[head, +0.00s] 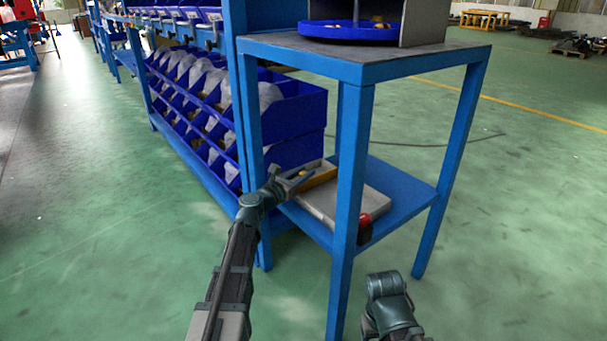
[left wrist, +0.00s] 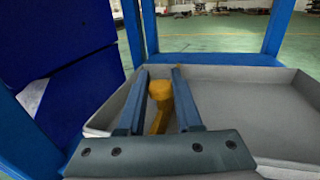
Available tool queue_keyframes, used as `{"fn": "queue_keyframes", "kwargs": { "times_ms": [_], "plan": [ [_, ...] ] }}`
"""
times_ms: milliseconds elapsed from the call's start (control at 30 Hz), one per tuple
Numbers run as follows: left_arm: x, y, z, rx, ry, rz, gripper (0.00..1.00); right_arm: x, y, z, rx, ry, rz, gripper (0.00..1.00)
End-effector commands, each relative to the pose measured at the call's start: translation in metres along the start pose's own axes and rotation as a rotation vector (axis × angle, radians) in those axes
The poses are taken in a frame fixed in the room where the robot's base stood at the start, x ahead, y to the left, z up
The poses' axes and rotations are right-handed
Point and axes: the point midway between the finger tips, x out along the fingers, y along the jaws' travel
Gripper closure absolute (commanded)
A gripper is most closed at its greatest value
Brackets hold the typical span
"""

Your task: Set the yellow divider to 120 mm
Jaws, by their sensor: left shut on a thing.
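The yellow divider (head: 317,180) stands across the grey tray (head: 357,205) on the lower shelf of the blue stand. In the left wrist view the divider (left wrist: 160,94) shows a rounded yellow knob between my fingers, and the tray's bare floor (left wrist: 240,105) lies to its right. My left gripper (head: 296,179) reaches in at the tray's left side and is shut on the divider. In the left wrist view my left gripper (left wrist: 160,85) shows both fingers, one on each side of the knob. My right arm shows at the bottom right, but its fingertips are out of view. I cannot read a scale.
A red and black thing (head: 365,222) sits at the tray's front edge. The blue stand's front leg (head: 345,220) rises close to the right of my left arm. Blue bins (head: 290,112) stand behind on the left. The green floor (head: 500,250) is open on the right.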

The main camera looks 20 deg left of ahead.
Motion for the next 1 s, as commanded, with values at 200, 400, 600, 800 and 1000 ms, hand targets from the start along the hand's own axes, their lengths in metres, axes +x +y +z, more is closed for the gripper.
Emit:
{"fn": "queue_keyframes", "kwargs": {
  "times_ms": [200,400,600,800,1000],
  "plan": [
    [-0.003,-0.008,0.000,0.000,0.000,0.000,1.00,0.000,0.000,0.000,0.000,0.000,0.000,0.31],
    [-0.012,-0.038,0.000,0.000,0.000,-0.002,1.00,0.000,0.000,0.000,0.000,0.000,0.000,0.31],
    [-0.011,-0.039,0.000,0.000,0.000,0.001,1.00,0.000,0.000,0.000,0.000,0.000,0.000,0.31],
    [-0.011,-0.038,0.000,0.000,0.000,0.001,0.47,0.000,0.000,0.000,0.000,0.000,0.000,0.31],
    [-0.011,-0.038,0.000,0.000,0.000,0.000,0.36,0.000,0.000,0.000,0.000,0.000,0.000,0.31]
  ]
}}
